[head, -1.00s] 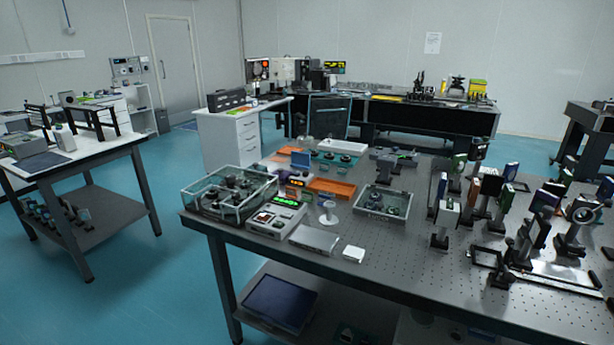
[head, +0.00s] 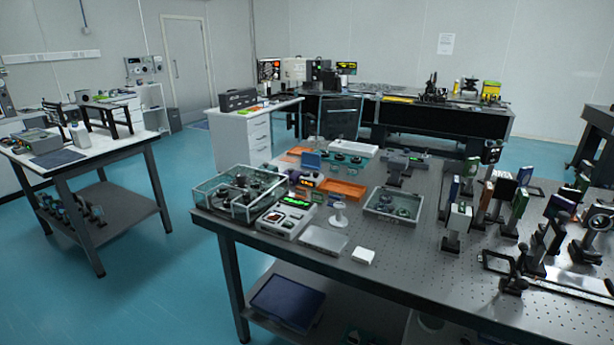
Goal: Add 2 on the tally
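I cannot pick out the tally with certainty. A grey box with a green lit display and buttons (head: 288,217) sits near the left front of the perforated optical table (head: 400,262). Just behind it is a small dark unit with an orange lit display (head: 306,182). Their digits are too small to read. Neither of my grippers is in view, and nothing touches these devices.
A glass-walled case (head: 238,194) stands left of the display box. A flat grey box (head: 323,240), a white block (head: 363,256) and a white stand (head: 339,214) are nearby. Optical mounts crowd the table's right side. Blue floor (head: 185,285) is clear at left.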

